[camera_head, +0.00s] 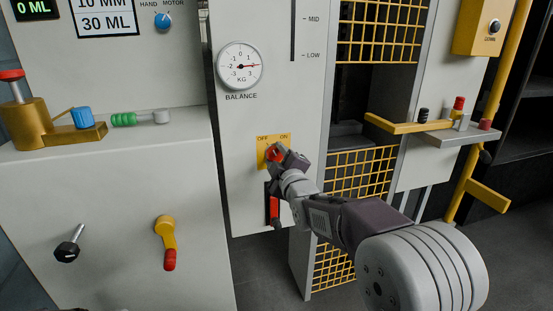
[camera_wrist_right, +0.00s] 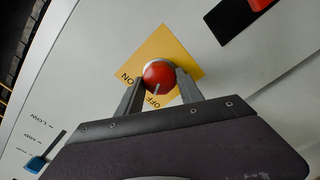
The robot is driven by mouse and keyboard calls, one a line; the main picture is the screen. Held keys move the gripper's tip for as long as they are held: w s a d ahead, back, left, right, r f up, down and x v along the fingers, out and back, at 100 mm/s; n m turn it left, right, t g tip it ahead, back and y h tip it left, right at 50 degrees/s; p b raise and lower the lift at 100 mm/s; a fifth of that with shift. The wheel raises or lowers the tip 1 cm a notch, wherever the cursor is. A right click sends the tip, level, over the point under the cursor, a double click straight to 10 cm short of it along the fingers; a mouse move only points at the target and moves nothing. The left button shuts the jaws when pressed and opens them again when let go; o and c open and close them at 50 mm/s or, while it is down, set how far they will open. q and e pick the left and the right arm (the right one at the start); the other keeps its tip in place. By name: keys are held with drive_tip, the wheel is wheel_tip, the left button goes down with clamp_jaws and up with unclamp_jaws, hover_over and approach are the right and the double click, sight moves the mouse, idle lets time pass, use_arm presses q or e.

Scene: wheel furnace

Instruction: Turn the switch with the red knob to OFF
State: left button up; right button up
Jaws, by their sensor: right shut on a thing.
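The switch's red knob (camera_head: 275,154) sits on a yellow plate (camera_head: 262,142) on the grey panel, with OFF at the plate's upper left and ON at its upper right. In the right wrist view, the red knob (camera_wrist_right: 159,72) lies between the two fingers of my right gripper (camera_wrist_right: 160,82), which is shut on it. The pale mark on the knob points roughly toward the OFF lettering on the yellow plate (camera_wrist_right: 160,42). In the head view my right gripper (camera_head: 279,161) partly covers the knob. My left gripper is not in view.
A red-handled lever in a black slot (camera_head: 274,207) is just below the switch. The balance dial (camera_head: 240,66) is above it. Yellow mesh (camera_head: 360,172) stands to the right. A yellow lever with a red tip (camera_head: 166,240) is on the left cabinet.

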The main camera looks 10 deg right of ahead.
drive_tip(key=shift+f+n, duration=0.1)
drive_tip(key=shift+n, duration=0.7)
drive_tip(key=o, duration=1.4)
drive_tip(key=shift+s, duration=0.1)
drive_tip(key=shift+s, duration=0.25)
drive_tip(key=shift+s+d+p, duration=0.15)
drive_tip(key=shift+s+p, duration=1.05)
drive_tip(key=shift+s, duration=3)
